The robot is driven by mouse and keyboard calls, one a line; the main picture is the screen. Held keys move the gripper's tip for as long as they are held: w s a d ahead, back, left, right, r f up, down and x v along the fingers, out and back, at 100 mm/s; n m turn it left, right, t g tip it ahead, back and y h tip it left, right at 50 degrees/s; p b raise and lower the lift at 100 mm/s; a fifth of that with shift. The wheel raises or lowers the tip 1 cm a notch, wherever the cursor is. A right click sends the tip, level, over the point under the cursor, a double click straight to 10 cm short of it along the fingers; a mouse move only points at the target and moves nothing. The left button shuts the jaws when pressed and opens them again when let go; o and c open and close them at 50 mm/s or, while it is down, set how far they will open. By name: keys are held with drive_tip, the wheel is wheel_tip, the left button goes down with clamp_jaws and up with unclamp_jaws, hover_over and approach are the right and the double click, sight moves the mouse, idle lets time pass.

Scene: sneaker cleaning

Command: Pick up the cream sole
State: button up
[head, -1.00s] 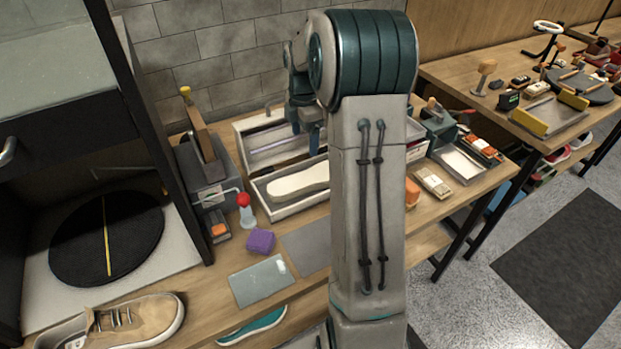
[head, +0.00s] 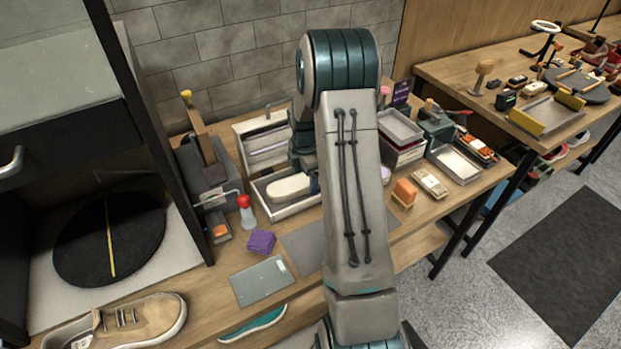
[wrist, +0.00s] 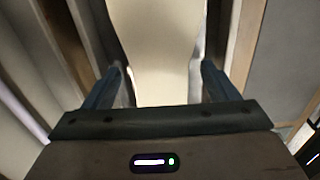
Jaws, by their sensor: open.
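The cream sole (head: 290,187) lies in a pale open-topped tray (head: 262,205) on the workbench. In the head view its right part is hidden behind my arm. In the wrist view the sole (wrist: 160,45) runs away from me, between the two fingers of my gripper (wrist: 162,80). The fingers are open, one on each side of the sole, and a gap seems to show beside each. Whether they touch it I cannot tell. In the head view the gripper is mostly hidden by the arm.
The tray walls rise close around the sole and gripper. A raised lid (head: 262,135) stands behind. An orange brush (head: 404,192) is right of my arm.

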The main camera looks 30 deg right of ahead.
drive_tip(key=shift+f, duration=0.25)
drive_tip(key=c, duration=1.1)
drive_tip(key=shift+c, duration=0.2)
drive_tip(key=shift+r, duration=0.15)
